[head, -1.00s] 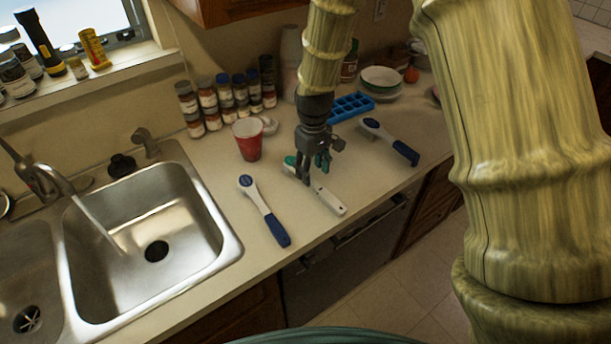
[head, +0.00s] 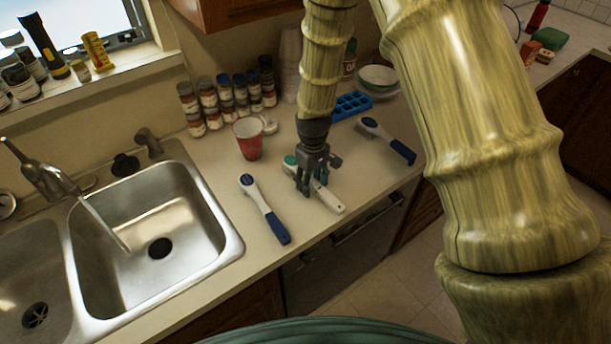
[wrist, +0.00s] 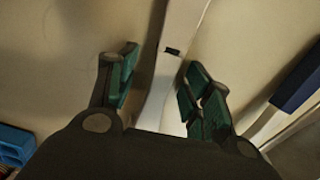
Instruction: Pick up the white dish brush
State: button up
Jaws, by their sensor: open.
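The white dish brush (head: 328,199) lies on the counter, its white handle angled toward the front edge and its teal-marked head partly hidden by my gripper. My gripper (head: 312,192) points down over the brush in the head view. In the wrist view, the white handle (wrist: 172,70) runs between the two open teal-padded fingers of my gripper (wrist: 160,95), with one finger on each side and visible gaps. Whether the fingertips touch the counter is unclear.
Blue-handled brushes lie left (head: 264,209) and right (head: 386,140) of my gripper. A red cup (head: 248,141), several spice jars (head: 226,100) and a blue ice tray (head: 351,105) stand behind. The sink (head: 150,240) is at left. The counter's front edge is close.

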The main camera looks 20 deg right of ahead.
aim_at(312, 180)
jog(key=shift+c, duration=0.3)
grip_shut()
jog(key=shift+r, duration=0.15)
jog(key=shift+r+b, duration=1.1)
jog(key=shift+r, duration=0.3)
jog(key=s+a+b, duration=0.1)
jog(key=s+a, duration=0.2)
jog(key=s, duration=0.1)
jog(key=s+a+r+b, duration=0.1)
jog(key=s+a+b, duration=0.1)
jog(key=s+a, duration=0.1)
jog(key=s+a+r+b, duration=0.1)
jog(key=s+a+b, duration=0.1)
jog(key=s, duration=0.4)
jog(key=shift+a, duration=0.65)
